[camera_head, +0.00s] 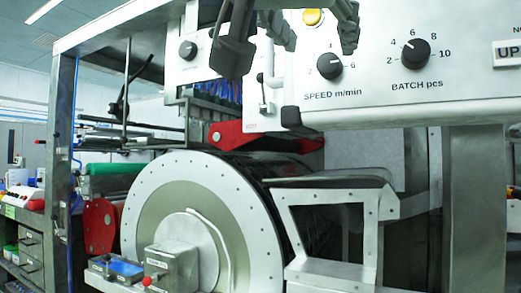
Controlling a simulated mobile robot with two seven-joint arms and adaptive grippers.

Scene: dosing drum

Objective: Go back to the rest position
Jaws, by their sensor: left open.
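My right gripper is not in view.
A large drum with a pale round face (160,195) stands below the panel. A grey metal frame (330,272) is at its right. A metal post (62,130) stands at left.

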